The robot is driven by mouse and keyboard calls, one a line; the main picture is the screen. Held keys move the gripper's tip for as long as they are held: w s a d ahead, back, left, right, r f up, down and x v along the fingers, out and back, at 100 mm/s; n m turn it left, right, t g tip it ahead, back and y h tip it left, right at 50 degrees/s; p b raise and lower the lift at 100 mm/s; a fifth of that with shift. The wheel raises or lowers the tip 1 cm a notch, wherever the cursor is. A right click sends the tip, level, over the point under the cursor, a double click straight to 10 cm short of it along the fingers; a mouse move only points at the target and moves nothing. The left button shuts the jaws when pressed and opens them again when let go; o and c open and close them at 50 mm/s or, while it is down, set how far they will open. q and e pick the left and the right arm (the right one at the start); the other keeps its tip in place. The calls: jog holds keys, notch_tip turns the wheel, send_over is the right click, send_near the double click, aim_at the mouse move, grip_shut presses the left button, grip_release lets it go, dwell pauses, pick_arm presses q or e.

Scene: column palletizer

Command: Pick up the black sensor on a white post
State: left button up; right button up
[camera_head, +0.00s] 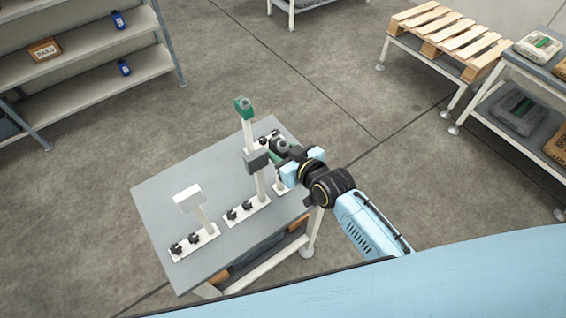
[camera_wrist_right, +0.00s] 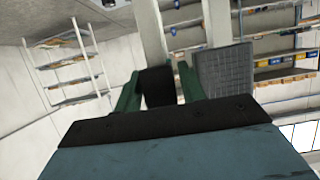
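My right gripper (camera_head: 283,160) is at the back right of the grey table, beside the posts. In the right wrist view, its two green fingers (camera_wrist_right: 160,90) stand apart on either side of a black sensor (camera_wrist_right: 157,88). The sensor fills most of the gap, with a thin space showing at the right finger; contact at the left finger is hard to tell. A white post (camera_wrist_right: 150,35) runs from it. In the head view, the gripper mostly hides this sensor, and a white base (camera_head: 282,187) shows below. My left gripper is not in view.
On the table (camera_head: 160,205) stand a white-headed post (camera_head: 188,199), a dark grey box-headed post (camera_head: 256,160) close left of my gripper, and a green-headed post (camera_head: 244,106) behind. Shelves (camera_head: 100,85) stand left. A wooden pallet (camera_head: 450,38) is at right. Floor between is clear.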

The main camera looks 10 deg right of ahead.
jog(key=shift+w+a+f, duration=0.25)
jog(key=shift+w+f, duration=0.05)
jog(key=shift+w, duration=0.3)
grip_shut()
